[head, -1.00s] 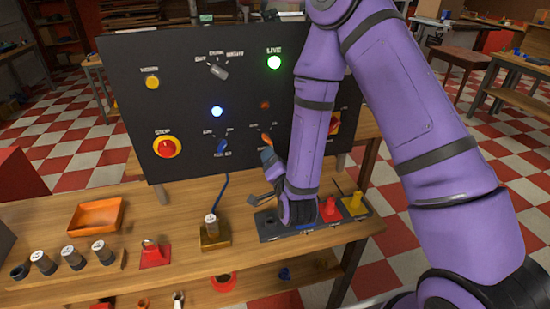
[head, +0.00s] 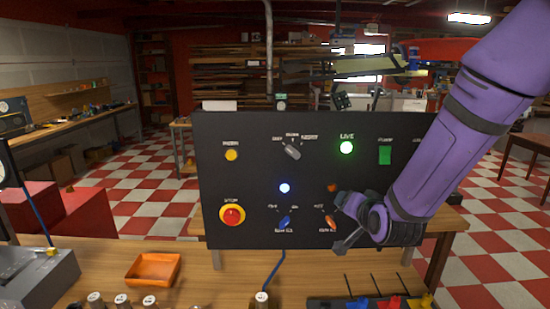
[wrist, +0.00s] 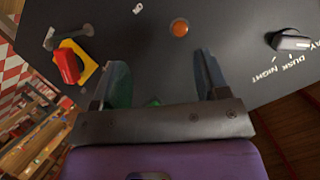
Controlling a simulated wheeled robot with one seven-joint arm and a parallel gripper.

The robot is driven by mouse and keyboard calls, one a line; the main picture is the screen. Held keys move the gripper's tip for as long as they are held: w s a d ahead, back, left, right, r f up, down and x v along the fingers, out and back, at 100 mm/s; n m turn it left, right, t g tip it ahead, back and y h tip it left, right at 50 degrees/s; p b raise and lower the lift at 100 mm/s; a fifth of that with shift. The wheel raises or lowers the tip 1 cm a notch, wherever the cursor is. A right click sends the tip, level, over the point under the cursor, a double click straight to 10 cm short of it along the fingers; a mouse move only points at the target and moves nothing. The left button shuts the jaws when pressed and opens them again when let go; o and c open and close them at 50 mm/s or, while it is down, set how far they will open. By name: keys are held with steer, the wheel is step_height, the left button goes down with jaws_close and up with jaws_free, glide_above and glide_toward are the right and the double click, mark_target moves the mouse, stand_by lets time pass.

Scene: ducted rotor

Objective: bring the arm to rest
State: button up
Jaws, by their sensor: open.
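My purple arm (head: 445,140) reaches in from the upper right of the head view, in front of the right part of the black control panel (head: 215,180). My gripper (wrist: 160,70) is open in the wrist view, with nothing held between its fingers. The panel's dark face lies beyond them. In the head view my gripper is at the panel's lower right, near the orange-handled selector (head: 329,222); its fingertips are hard to make out. Whether it touches the panel cannot be told. The arm hides the panel's lower right, where the red and yellow switch (wrist: 70,65) shows in the wrist view.
The panel's LIVE lamp (head: 346,147) glows green, with a lit blue-white lamp (head: 284,188) below left. An orange tray (head: 153,270) and several capped cylinders stand on the wooden bench (head: 205,285). A rack with coloured pieces (head: 390,302) is at the front right.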

steer(key=s+d+r+n+g, duration=0.3)
steer(key=s+d+r+g, duration=0.15)
steer(key=s+r, duration=0.6)
steer(key=s+d+r+n+g, duration=0.1)
steer(key=s+d+r+g, duration=0.1)
steer(key=s, duration=0.7)
steer(key=s+d+r+n+g+h, duration=0.1)
steer(key=s+d+r+g, duration=0.1)
steer(key=s, duration=0.8)
steer(key=shift+s+d+r+h, duration=0.15)
steer(key=shift+d+r+h, duration=0.15)
steer(key=shift+d+r, duration=0.6)
steer(key=shift+d+f, duration=0.25)
